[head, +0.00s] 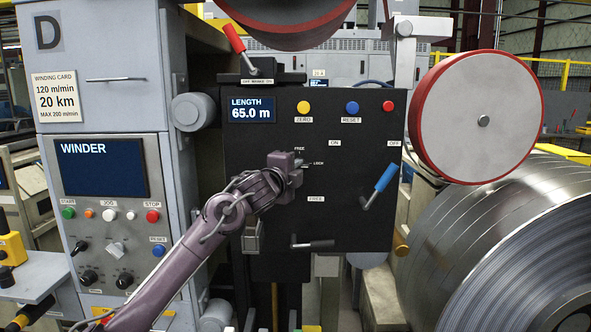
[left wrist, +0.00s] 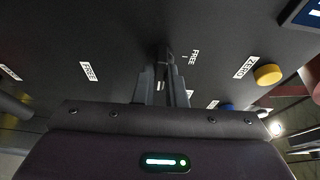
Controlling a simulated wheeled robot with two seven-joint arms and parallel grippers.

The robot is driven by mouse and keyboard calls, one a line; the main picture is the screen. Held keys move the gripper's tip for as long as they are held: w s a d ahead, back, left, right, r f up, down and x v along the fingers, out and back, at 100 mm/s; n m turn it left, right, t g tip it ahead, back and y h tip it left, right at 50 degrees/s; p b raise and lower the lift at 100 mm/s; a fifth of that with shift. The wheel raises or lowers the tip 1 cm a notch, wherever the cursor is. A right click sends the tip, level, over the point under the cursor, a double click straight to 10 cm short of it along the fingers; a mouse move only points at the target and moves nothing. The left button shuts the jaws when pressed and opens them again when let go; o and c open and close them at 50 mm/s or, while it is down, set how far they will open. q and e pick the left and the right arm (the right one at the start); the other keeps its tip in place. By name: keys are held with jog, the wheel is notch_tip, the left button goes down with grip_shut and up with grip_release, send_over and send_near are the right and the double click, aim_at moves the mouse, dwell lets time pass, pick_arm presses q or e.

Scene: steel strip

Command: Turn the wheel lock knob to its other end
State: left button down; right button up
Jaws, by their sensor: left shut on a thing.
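The wheel lock knob (left wrist: 162,54) is a small dark knob on the black panel (head: 350,225). It shows between my fingertips in the left wrist view. My left gripper (head: 297,168) reaches the panel from the lower left and is shut on the knob, which it mostly hides in the head view. The FREE label (head: 299,149) is just above the gripper and the LOCK label (head: 318,163) is to its right. The FREE label also shows beside the knob in the left wrist view (left wrist: 195,57). Which mark the knob points at cannot be told. My right gripper is not in view.
A blue-handled lever (head: 385,178) is to the right and a black-handled lever (head: 316,244) below. A red-handled lever (head: 234,39) stands above. Yellow (head: 303,107) and blue (head: 352,108) buttons are above the knob. A red-rimmed wheel (head: 470,115) is at the right.

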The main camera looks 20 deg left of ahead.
pick_arm(q)
jog(key=shift+f, duration=0.1)
jog(key=n+b, duration=0.1)
jog(key=n+t+b, duration=0.1)
jog(key=n+b, duration=0.1)
jog(key=shift+f+n, duration=0.3)
jog(key=shift+f, duration=0.05)
jog(key=n+t+y+b, duration=0.1)
jog(key=n+y, duration=0.1)
jog(key=n, duration=0.4)
jog(key=n+y+b, duration=0.1)
jog(key=n+y, duration=0.2)
jog(key=n, duration=0.3)
jog(key=d+n+t+y+b, duration=0.1)
jog(key=n+y, duration=0.1)
jog(key=n, duration=0.4)
jog(key=shift+w+f+t+y, duration=0.15)
jog(key=shift+t+y, duration=0.15)
jog(key=shift+n, duration=0.5)
jog(key=c, duration=1.5)
grip_release()
